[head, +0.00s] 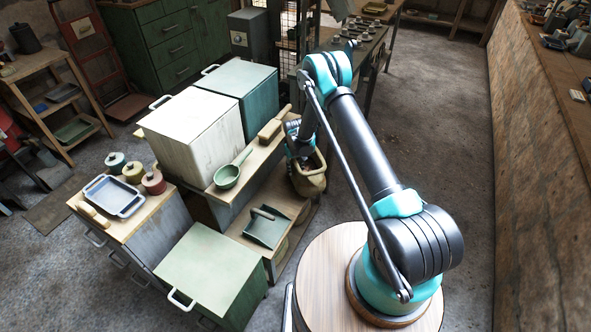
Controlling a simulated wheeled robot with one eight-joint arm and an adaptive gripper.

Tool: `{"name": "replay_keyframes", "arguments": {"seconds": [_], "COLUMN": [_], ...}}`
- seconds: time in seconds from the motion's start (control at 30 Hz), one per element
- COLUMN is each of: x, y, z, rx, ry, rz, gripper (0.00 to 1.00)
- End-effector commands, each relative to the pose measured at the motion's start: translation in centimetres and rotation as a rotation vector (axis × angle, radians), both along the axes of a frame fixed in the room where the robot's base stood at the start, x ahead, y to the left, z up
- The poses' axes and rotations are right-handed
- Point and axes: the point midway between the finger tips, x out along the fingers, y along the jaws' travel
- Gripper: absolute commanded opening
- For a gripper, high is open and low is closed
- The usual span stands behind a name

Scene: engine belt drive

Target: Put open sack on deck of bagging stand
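A khaki-brown sack (311,181) with an open top is at the right end of a wooden stand, which looks like the bagging stand. The stand has a low deck (286,203) and a higher ledge behind it. The sack looks upright over or on the deck's far right end; I cannot tell whether its bottom touches. My gripper (301,150) is at the sack's mouth, pointing down and overlapping its rim. The fingers are small and partly hidden, so I cannot tell whether they grip the sack.
A dark green scoop (266,227) lies on the low deck. A green ladle (229,175) and a wooden-backed brush (270,131) lie on the ledge. Large white (192,128) and green (240,78) bins stand behind. A pale green bin (208,268) stands front left. Open floor lies right.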

Motion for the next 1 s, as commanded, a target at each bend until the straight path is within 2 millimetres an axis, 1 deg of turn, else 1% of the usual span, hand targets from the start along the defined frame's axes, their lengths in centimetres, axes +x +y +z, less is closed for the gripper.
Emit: {"name": "replay_keyframes", "arguments": {"seconds": [0.27,0.37,0.43,0.57,0.8,1.0], "x": [0.0,0.0,0.0,0.0,-0.1,-0.1], "y": [0.0,0.0,0.0,0.1,0.2,0.3], "z": [0.1,0.6,1.3,3.4,8.1,11.0], "rx": [0.000,0.000,0.000,0.000,0.000,0.000], "ry": [0.000,0.000,0.000,0.000,0.000,0.000], "rz": [0.000,0.000,0.000,0.000,0.000,0.000], "gripper": [0.39,0.39,0.39,0.39,0.39,0.39]}}
